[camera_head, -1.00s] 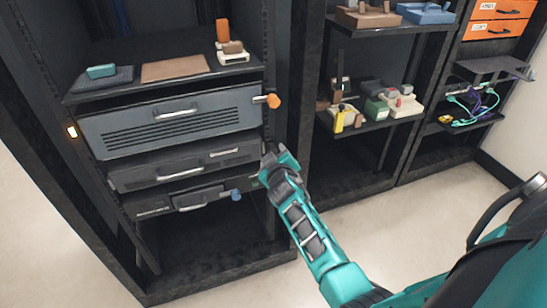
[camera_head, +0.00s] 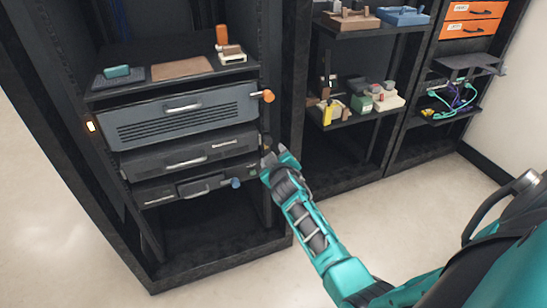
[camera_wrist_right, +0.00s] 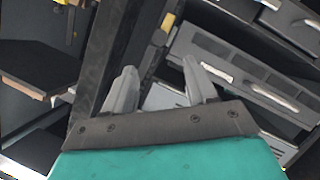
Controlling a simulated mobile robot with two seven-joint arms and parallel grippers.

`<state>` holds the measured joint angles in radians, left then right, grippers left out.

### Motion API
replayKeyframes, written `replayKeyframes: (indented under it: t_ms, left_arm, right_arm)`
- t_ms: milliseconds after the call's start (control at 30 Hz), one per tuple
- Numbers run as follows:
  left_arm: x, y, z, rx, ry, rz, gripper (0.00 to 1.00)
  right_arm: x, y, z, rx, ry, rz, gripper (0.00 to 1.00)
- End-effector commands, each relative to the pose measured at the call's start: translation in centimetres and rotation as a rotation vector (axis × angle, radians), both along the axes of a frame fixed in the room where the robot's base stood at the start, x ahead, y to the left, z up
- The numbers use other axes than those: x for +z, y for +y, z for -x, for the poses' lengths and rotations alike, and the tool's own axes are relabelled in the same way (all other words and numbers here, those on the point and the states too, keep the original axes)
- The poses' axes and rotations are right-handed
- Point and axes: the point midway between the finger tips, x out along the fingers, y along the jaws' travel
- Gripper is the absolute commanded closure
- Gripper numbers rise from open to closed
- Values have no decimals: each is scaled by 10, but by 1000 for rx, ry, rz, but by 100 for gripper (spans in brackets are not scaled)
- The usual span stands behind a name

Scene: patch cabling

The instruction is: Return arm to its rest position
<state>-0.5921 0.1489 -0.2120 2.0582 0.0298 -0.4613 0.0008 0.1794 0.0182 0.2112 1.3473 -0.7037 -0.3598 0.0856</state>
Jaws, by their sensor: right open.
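My right arm (camera_head: 308,226) is teal and black and comes in from the lower right of the head view. Its gripper (camera_head: 273,155) is at the right front post of the left rack, beside the middle and lower units; whether it touches the post cannot be told. In the right wrist view the two grey fingers (camera_wrist_right: 158,88) are apart with nothing between them, and the rack post and unit fronts show beyond. My left gripper is not in view.
The left rack holds a large grey unit (camera_head: 182,117), a middle unit (camera_head: 215,160) and a lower unit (camera_head: 160,193), with an orange knob (camera_head: 268,96) and blue knob (camera_head: 236,183) sticking out. Shelves with small blocks and cables (camera_head: 458,98) stand right. The floor (camera_head: 400,230) in front is clear.

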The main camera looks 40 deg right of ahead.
Motion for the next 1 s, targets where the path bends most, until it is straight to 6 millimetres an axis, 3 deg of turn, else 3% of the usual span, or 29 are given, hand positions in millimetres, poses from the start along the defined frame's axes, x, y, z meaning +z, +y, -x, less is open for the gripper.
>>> replayKeyframes:
  t_ms: [700,867,1000]
  left_arm:
    - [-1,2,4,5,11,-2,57]
    - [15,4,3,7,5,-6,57]
    - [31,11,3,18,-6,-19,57]
  right_arm:
    - [0,1,5,7,4,-4,43]
    - [-6,24,40,65,27,-55,43]
    - [-13,70,100,162,70,-169,43]
